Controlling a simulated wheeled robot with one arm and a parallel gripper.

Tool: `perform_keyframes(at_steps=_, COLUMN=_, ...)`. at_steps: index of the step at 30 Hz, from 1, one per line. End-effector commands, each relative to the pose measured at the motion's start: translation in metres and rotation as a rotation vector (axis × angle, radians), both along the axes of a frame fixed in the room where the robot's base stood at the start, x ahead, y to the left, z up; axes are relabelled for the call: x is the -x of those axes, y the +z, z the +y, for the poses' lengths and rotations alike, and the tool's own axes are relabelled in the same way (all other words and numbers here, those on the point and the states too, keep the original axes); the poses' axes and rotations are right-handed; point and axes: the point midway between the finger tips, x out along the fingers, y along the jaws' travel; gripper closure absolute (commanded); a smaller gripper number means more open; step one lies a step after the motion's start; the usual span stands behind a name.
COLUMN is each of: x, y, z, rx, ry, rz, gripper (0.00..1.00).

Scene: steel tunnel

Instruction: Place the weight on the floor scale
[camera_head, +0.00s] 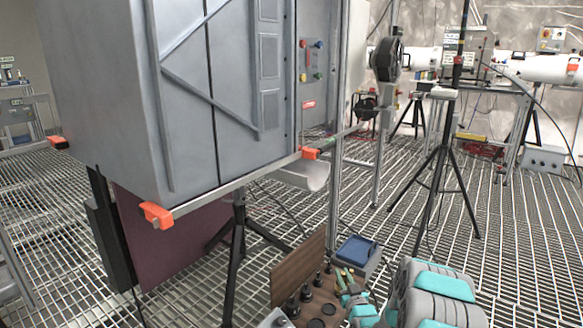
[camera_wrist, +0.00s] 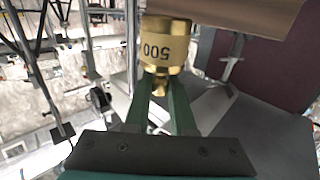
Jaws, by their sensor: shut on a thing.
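A brass weight (camera_wrist: 166,48) marked 500 shows in the wrist view, its number upside down in the picture. My gripper (camera_wrist: 160,90) is shut on its narrow knob with two green fingers. In the head view my gripper (camera_head: 344,282) is small at the bottom, beside the wooden weight case, and the held weight cannot be made out there. A low grey box with a blue top (camera_head: 358,248) stands on the grating just behind my gripper; it may be the floor scale, but I cannot tell for sure.
An open wooden case (camera_head: 300,268) holds several dark weights (camera_head: 306,292), close to my gripper. A large grey cabinet (camera_head: 225,90) on a frame with orange corner caps (camera_head: 157,214) stands at the left. A black tripod (camera_head: 440,160) stands behind. Grating (camera_head: 500,230) at the right is mostly clear.

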Motion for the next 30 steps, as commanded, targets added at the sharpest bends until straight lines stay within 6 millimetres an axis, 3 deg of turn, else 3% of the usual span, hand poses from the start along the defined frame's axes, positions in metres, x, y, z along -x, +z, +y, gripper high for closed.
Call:
perform_keyframes(at_steps=1, x=-0.006, y=0.026, z=0.001, rx=0.001, ry=-0.007, rz=-0.012, gripper=1.0)
perform_keyframes(at_steps=10, x=-0.021, y=0.127, z=0.001, rx=-0.002, ry=-0.074, rz=-0.01, gripper=1.0)
perform_keyframes(at_steps=21, x=-0.017, y=0.253, z=0.01, rx=0.0, ry=-0.138, rz=-0.012, gripper=1.0)
perform_keyframes(at_steps=27, x=-0.007, y=0.309, z=0.016, rx=-0.001, ry=-0.16, rz=-0.011, gripper=1.0)
perform_keyframes(at_steps=30, x=-0.002, y=0.325, z=0.019, rx=0.001, ry=-0.165, rz=-0.008, gripper=1.0)
